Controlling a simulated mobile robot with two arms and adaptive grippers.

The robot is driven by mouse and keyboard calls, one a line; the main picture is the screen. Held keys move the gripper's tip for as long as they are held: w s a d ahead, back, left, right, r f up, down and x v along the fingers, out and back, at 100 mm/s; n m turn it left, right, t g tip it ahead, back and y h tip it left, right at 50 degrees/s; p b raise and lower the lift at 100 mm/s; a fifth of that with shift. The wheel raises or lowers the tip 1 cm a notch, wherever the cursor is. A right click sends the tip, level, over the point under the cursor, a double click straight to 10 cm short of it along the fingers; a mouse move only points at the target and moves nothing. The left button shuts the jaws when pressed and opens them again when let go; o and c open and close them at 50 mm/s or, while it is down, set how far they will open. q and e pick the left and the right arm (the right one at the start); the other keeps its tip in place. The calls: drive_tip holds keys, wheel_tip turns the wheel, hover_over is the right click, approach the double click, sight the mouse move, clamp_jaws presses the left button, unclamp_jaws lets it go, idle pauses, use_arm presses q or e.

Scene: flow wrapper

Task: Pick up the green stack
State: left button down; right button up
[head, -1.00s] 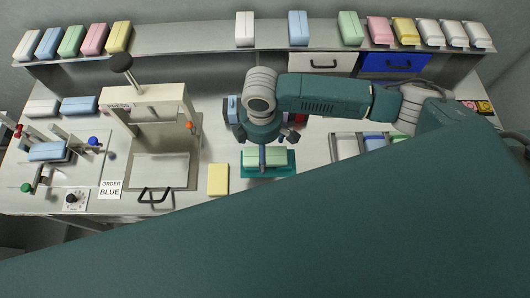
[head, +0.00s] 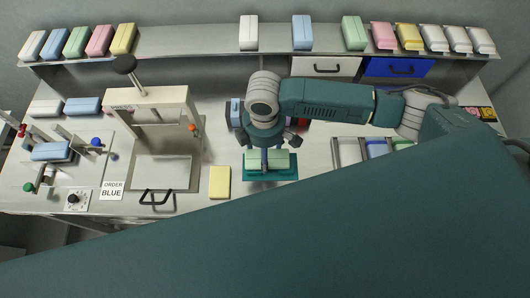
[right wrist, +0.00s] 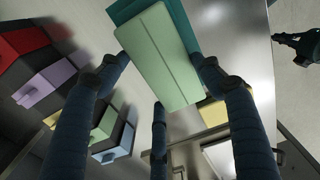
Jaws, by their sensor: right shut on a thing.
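The green stack (head: 281,160) is a pale green block at the teal tray (head: 271,177), mid-table. I cannot tell whether it rests on the tray or is slightly above it. My right gripper (head: 266,158) reaches down from above and is shut on the stack. In the right wrist view the green stack (right wrist: 160,55) lies between the blue fingers of my right gripper (right wrist: 160,68), with part of the tray (right wrist: 125,10) behind it. The fingers hide part of the stack in the head view. My left gripper does not show in the head view.
A yellow stack (head: 220,182) lies left of the tray. The press (head: 150,97) stands farther left, beside an order sign reading BLUE (head: 111,190). A shelf (head: 200,42) with several coloured stacks runs along the back. Compartments (head: 346,152) stand to the right.

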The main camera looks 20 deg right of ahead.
wheel_tip(320, 180, up, 20)
drive_tip(key=b, duration=0.2)
drive_tip(key=shift+f, duration=0.25)
drive_tip(key=shift+b, duration=0.3)
